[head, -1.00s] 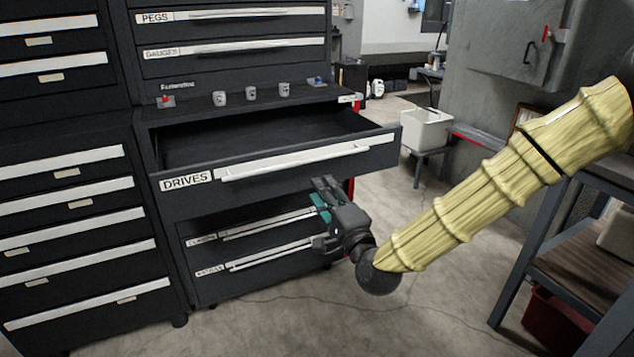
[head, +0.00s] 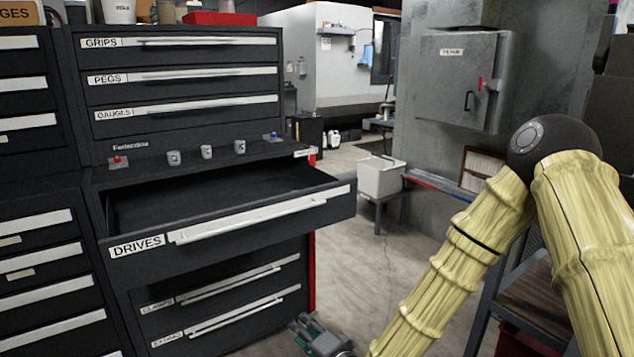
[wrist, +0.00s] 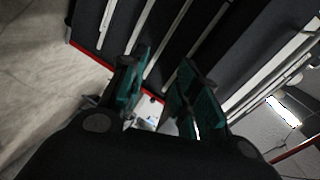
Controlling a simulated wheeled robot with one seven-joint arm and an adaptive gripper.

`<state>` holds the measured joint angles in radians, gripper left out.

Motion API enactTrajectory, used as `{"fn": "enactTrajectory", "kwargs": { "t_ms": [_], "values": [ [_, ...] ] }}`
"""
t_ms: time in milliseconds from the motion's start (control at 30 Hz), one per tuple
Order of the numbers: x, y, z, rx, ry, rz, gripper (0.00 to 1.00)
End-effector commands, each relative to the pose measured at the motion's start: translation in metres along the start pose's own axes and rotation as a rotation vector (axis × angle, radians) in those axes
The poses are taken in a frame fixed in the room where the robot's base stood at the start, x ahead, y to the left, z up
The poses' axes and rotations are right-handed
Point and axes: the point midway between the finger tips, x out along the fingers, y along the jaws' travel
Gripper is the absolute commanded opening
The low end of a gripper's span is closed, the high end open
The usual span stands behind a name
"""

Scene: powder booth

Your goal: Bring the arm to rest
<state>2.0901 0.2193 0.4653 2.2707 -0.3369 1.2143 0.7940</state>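My gripper (head: 318,338) is at the bottom edge of the head view, low in front of the black tool cabinet's right side and below the open drawer. In the wrist view its two teal-padded fingers (wrist: 160,95) stand apart with nothing seen between them. My arm, in a pale yellow ribbed cover, bends at a dark joint at the right and runs down to the gripper. The DRIVES drawer (head: 262,218) is pulled out and looks empty inside.
The cabinet (head: 180,75) has shut drawers above and below the open one. Several small grey cups (head: 206,152) stand on its ledge. A white bin (head: 380,176) sits on a low stand behind. A dark shelf (head: 530,300) stands at right. Floor between is clear.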

Motion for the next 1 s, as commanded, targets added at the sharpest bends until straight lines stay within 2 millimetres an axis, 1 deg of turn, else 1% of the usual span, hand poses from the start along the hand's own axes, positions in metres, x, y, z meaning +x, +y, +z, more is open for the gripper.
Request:
{"fn": "enactTrajectory", "kwargs": {
  "t_ms": [33,67,100,167,200,267,300,367,400,467,500,567,600,667,700,767,800,867,900,967,1000],
  "values": [
    [-0.008,0.029,0.007,-0.031,-0.017,0.064,0.31],
    [-0.013,0.045,0.011,-0.053,-0.030,0.101,0.31],
    [-0.021,0.067,0.016,-0.081,-0.045,0.151,0.31],
    [-0.033,0.098,0.022,-0.123,-0.071,0.224,0.31],
    [-0.043,0.119,0.027,-0.151,-0.091,0.274,0.31],
    [-0.059,0.149,0.034,-0.192,-0.124,0.347,0.31],
    [-0.071,0.168,0.038,-0.219,-0.147,0.395,0.31],
    [-0.090,0.197,0.044,-0.260,-0.185,0.465,0.31],
    [-0.104,0.215,0.048,-0.286,-0.211,0.512,0.31],
    [-0.126,0.241,0.055,-0.324,-0.255,0.581,0.31],
    [-0.141,0.258,0.058,-0.349,-0.286,0.627,0.31],
    [-0.166,0.282,0.064,-0.385,-0.336,0.694,0.31],
    [-0.183,0.297,0.067,-0.409,-0.370,0.739,0.31],
    [-0.209,0.318,0.072,-0.442,-0.423,0.802,0.31],
    [-0.226,0.330,0.074,-0.462,-0.457,0.841,0.31],
    [-0.250,0.345,0.078,-0.488,-0.509,0.893,0.31],
    [-0.265,0.354,0.080,-0.504,-0.540,0.926,0.31],
    [-0.286,0.365,0.082,-0.524,-0.584,0.966,0.31],
    [-0.299,0.371,0.083,-0.535,-0.612,0.993,0.31],
    [-0.318,0.380,0.085,-0.551,-0.653,1.029,0.31],
    [-0.331,0.385,0.087,-0.560,-0.681,1.052,0.31]
  ]
}}
